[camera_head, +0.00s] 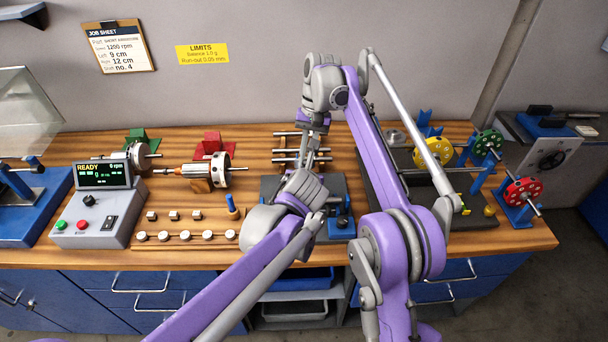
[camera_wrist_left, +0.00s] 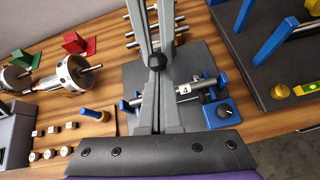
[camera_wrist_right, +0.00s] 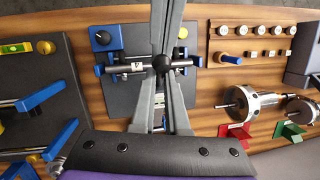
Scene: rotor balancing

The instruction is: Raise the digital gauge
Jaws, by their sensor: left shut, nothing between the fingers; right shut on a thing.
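A black knob (camera_wrist_left: 156,62) shows where the fingertips of both grippers meet, above the dark plate (camera_wrist_left: 140,75); it also shows in the right wrist view (camera_wrist_right: 163,65). My right gripper (camera_wrist_right: 163,72), reaching in from the back, is shut on this knob. My left gripper (camera_wrist_left: 157,72), reaching in from the front, is shut and empty close beside it. The digital gauge's body is mostly hidden; a small pale greenish patch (camera_wrist_right: 158,118) between the right fingers may be part of it. A steel shaft marked 4 (camera_wrist_left: 183,90) rests on blue supports on the plate.
A control box (camera_head: 95,205) reading READY and a shaft with a silver rotor (camera_head: 218,170) stand left. Spare shafts (camera_head: 290,151) lie behind the plate. Green (camera_head: 488,143) and red (camera_head: 522,190) discs stand right. My crossing arms crowd the middle.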

